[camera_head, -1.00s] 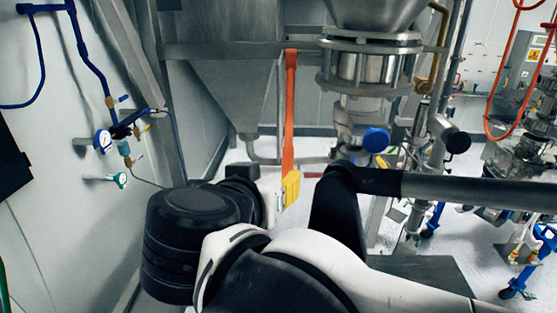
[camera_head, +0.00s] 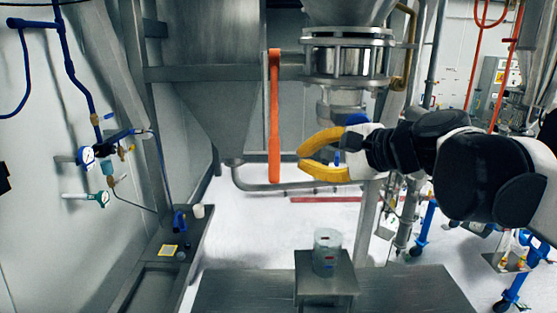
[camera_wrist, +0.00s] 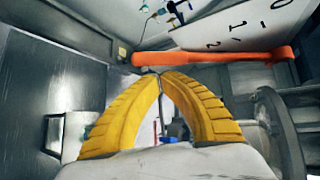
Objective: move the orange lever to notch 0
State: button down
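The orange lever (camera_head: 275,115) hangs nearly vertical in the head view, in front of the grey steel frame. In the wrist view the lever (camera_wrist: 210,58) runs across the upper middle, just beyond my fingertips. A white plate (camera_wrist: 228,30) marked 0, 1 and 2 shows behind it there; which mark the lever is at I cannot tell. My gripper (camera_head: 301,159) has yellow curved fingers and is just right of the lever's lower part, tips pointing left at it. In the wrist view its fingertips (camera_wrist: 160,73) come together with nothing between them. Whether they touch the lever is unclear.
A steel hopper (camera_head: 215,90) is behind and left of the lever. A flanged steel outlet (camera_head: 345,62) stands right, above my gripper. A clear container (camera_head: 327,252) sits on a small stand below. A pipe (camera_head: 250,183) runs behind the lever's lower end.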

jog(key=w+a+t+p, duration=0.1)
jog(key=w+a, duration=0.3)
jog(key=w, duration=0.4)
jog(key=shift+w+a+f+m, duration=0.15)
jog(key=shift+f+m, duration=0.25)
jog(key=s+r+m+g+p, duration=0.2)
jog(key=s+r+g+p, duration=0.2)
jog(key=s+r+p, duration=0.5)
jog(key=shift+s+a+r+m+g+h+p, duration=0.2)
jog(key=shift+r+m+g+h+p, duration=0.1)
jog(key=shift+r+m+h+p, duration=0.1)
dwell(0.4)
jog(key=shift+d, duration=0.1)
dwell(0.4)
